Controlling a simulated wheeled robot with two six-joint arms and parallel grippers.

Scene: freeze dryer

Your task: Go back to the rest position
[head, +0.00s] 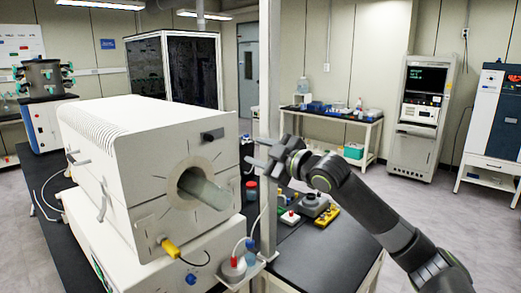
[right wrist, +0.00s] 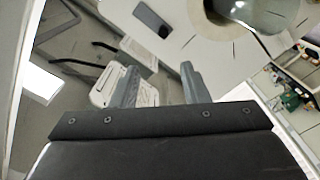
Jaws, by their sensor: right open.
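My right arm comes in from the lower right of the head view. My right gripper (head: 262,152) is raised above the dark bench, right of the round opening of a large white tube furnace (head: 150,150). In the right wrist view its two fingers (right wrist: 158,88) are apart with nothing between them. A glass tube (head: 204,190) sticks out of the furnace opening; its end also shows at the top of the wrist view (right wrist: 255,12). My left gripper is not in view.
A pale upright post (head: 268,70) stands beside the gripper. Below are a red-buttoned box (head: 290,217), a grey device (head: 312,205) and a yellow box (head: 327,217) on the bench (head: 310,260). A freeze dryer with manifold valves (head: 45,78) stands at the far left. Open floor lies right.

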